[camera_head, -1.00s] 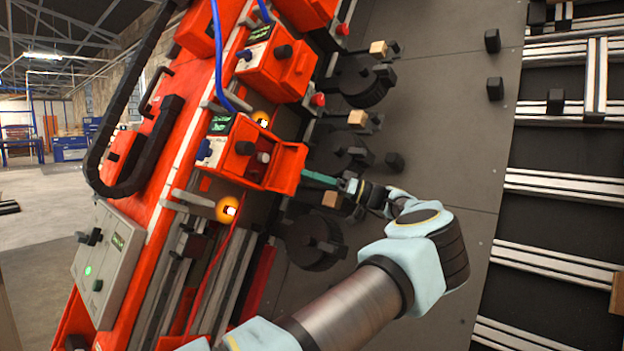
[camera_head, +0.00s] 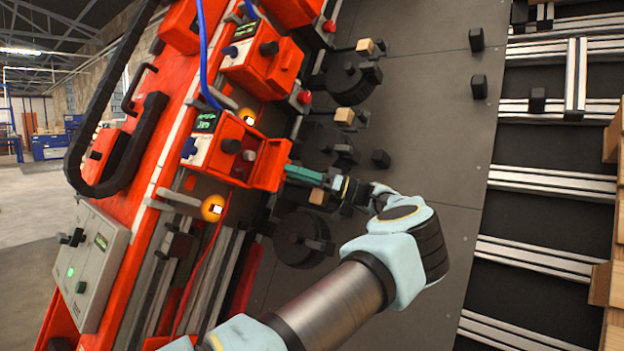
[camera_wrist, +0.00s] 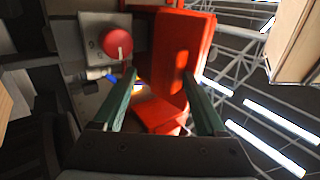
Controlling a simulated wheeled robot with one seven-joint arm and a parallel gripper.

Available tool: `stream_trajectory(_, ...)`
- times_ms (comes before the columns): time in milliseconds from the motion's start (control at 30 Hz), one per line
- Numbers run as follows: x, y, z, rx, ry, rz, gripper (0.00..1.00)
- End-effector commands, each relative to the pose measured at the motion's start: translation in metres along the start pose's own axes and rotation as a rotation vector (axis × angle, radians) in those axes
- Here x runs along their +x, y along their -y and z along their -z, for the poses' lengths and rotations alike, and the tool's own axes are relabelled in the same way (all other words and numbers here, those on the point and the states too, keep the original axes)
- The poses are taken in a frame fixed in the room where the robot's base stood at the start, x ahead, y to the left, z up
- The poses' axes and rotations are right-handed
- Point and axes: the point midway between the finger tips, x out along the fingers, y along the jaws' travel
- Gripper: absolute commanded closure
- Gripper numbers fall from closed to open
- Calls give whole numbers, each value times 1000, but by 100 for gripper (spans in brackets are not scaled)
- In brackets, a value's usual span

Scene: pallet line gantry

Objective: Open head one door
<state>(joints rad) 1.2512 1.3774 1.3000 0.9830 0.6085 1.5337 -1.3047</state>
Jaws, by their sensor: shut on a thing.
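The red door (camera_head: 271,164) is an orange-red flap on the right side of a red head unit (camera_head: 222,148) with a small green display. It stands out from the unit, at an angle to its front. My gripper (camera_head: 291,170) has its teal fingers at the door's right edge. In the wrist view the red door (camera_wrist: 187,50) stands upright beyond and between the green fingers of my gripper (camera_wrist: 164,76). My gripper is shut on the door. The exact contact at the fingertips is hard to see.
A similar red unit (camera_head: 262,58) sits above. A red button (camera_wrist: 117,43) is close by the left finger. An orange lamp (camera_head: 212,207) glows below the unit.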

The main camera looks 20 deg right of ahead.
Motion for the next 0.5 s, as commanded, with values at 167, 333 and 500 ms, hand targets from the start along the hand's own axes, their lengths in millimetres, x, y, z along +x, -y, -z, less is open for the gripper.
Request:
stream_trajectory(167, -27, -3, 0, 0, -1, -3, 52)
stream_trajectory(333, -66, -1, 0, -2, -4, -4, 52)
stream_trajectory(500, -90, 0, 0, -2, -4, -2, 52)
